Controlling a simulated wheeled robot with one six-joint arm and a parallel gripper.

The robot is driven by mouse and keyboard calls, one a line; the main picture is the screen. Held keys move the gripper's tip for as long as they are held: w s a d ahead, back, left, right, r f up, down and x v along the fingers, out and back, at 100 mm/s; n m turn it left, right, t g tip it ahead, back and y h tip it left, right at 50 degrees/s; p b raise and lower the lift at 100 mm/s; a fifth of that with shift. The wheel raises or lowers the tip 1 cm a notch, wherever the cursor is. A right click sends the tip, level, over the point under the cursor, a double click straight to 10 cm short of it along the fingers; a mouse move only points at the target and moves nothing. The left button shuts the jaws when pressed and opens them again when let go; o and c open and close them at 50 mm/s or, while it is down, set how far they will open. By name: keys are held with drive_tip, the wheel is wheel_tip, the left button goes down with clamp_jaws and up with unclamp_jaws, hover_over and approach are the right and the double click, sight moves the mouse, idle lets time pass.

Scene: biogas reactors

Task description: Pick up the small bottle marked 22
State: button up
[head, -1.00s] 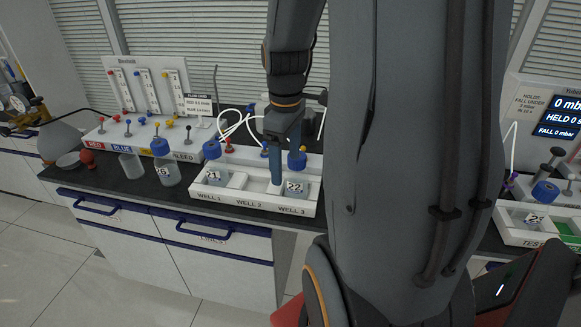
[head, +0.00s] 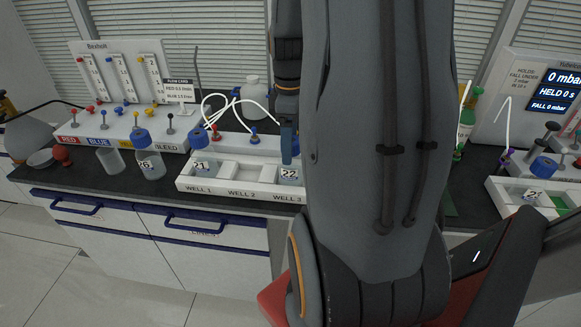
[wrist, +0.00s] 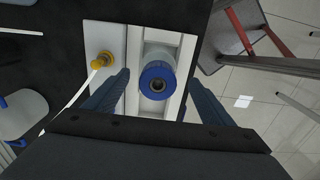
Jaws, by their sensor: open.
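The small bottle marked 22 (head: 289,175) stands in WELL 3 of the white tray (head: 225,190), partly hidden by my gripper and arm in the head view. In the wrist view the bottle (wrist: 157,62), with its blue ring cap, shows between my open fingers, with a gap on each side. My gripper (wrist: 158,78) points down over it and holds nothing. In the head view a blue finger of my gripper (head: 288,142) shows just above the label. I cannot tell how far the fingertips reach down beside the bottle.
Bottle 21 (head: 201,166) stands in WELL 1; WELL 2 looks empty. Bottle 26 (head: 151,165) and a clear beaker (head: 110,161) stand left of the tray. A yellow fitting (wrist: 103,60) with a white tube is close to my left finger. Another tray (head: 515,190) is at the right.

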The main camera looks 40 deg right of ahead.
drive_tip(key=shift+d+f+p, duration=0.2)
drive_tip(key=shift+f+p, duration=0.65)
drive_tip(key=shift+f, duration=1.5)
drive_tip(key=shift+c, duration=0.6)
drive_tip(key=c, duration=1.8)
